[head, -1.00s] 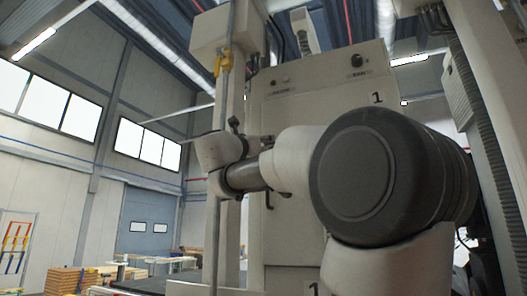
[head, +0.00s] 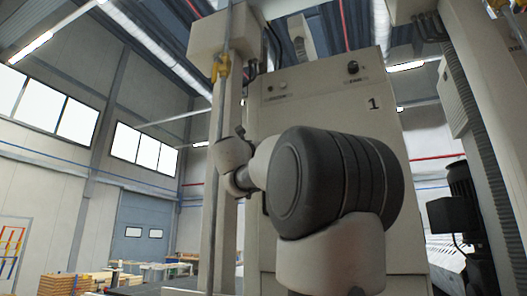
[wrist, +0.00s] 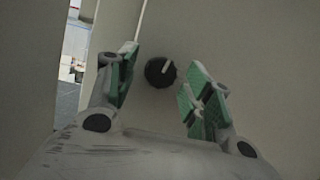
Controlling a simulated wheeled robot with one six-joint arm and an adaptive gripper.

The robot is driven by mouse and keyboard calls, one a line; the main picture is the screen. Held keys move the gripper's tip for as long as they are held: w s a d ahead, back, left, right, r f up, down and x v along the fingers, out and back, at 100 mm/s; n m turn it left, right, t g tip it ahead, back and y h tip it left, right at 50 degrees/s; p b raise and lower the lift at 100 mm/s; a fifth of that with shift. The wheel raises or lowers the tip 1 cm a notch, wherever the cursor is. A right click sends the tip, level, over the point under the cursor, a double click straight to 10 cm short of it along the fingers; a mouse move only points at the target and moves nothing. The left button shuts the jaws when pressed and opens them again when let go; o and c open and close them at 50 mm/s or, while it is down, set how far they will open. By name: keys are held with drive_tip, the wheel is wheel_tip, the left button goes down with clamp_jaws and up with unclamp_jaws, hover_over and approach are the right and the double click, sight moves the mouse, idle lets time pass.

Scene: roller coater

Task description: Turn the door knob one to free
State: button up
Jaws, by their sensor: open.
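A round black knob (wrist: 158,74) with a white pointer mark is on a pale panel in the wrist view. The pointer leans up and to the right. My gripper (wrist: 158,88) is open, its green-padded fingers spread to the left and right of the knob in that picture. The fingers hold nothing, and I cannot tell how much depth lies between them and the knob. In the head view, the tall cream cabinet (head: 310,104) marked 1 stands behind my arm, which hides much of its door. My gripper cannot be made out there.
Another small black knob (head: 353,67) is high on the cabinet. A vertical post (head: 228,100) with a thin pipe stands left of it. A dark motor (head: 455,215) is at the right. Tables and wooden stacks (head: 65,283) lie far back left.

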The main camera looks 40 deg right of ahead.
drive_tip(key=shift+c, duration=0.4)
drive_tip(key=c, duration=0.9)
drive_tip(key=shift+c, duration=0.2)
drive_tip(key=shift+m, duration=0.6)
drive_tip(key=m+g, duration=0.2)
drive_tip(key=m, duration=0.1)
drive_tip(key=shift+w+h, duration=0.2)
drive_tip(key=shift+h, duration=0.1)
drive_tip(key=shift+a+m+g, duration=0.1)
drive_tip(key=shift+m+g, duration=1)
drive_tip(key=shift+m, duration=1.1)
